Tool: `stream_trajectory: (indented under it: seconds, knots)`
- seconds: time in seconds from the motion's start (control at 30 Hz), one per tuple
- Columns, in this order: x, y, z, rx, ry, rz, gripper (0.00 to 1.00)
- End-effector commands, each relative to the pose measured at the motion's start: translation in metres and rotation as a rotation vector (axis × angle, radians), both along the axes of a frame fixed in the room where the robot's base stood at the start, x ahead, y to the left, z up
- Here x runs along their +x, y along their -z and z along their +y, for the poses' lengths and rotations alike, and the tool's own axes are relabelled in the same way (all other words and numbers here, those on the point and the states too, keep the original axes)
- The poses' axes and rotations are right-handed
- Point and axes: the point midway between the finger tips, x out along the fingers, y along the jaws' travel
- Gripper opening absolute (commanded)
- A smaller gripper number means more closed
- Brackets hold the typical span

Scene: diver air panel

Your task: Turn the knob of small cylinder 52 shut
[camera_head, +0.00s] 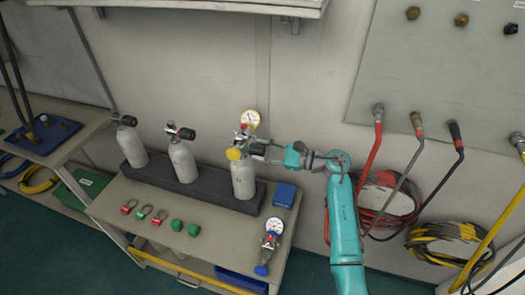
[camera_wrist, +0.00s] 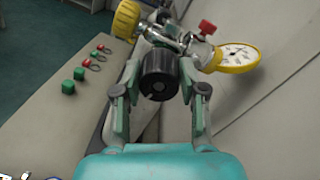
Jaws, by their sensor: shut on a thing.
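Three small pale grey cylinders stand upright in a dark rack (camera_head: 205,188). My gripper (camera_head: 268,148) is at the top of the rightmost cylinder (camera_head: 243,184), reaching in from the right. In the wrist view its fingers (camera_wrist: 158,77) are shut on a black ribbed knob (camera_wrist: 158,84), one finger on each side. A fitting with a yellow handwheel (camera_head: 236,153) and a yellow-rimmed gauge (camera_head: 250,119) sits on this cylinder's valve. The gauge (camera_wrist: 238,56) and yellow handwheel (camera_wrist: 126,20) also show in the wrist view. I cannot read any cylinder number.
The middle cylinder (camera_head: 182,162) and left cylinder (camera_head: 132,147) have black knobs. On the bench (camera_head: 165,195) lie red and green small parts, a blue box (camera_head: 285,195) and another gauge fitting (camera_head: 270,240). Hoses hang from a wall panel (camera_head: 430,70) on the right.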

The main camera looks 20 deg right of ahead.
Motion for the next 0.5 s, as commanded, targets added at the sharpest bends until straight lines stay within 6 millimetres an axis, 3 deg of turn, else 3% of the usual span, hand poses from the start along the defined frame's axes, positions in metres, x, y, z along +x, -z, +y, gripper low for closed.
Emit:
stream_trajectory:
  seconds: [0.5]
  knots:
    - [0.0010,0.0005,-0.0005,0.287,-0.001,0.395,0.07]
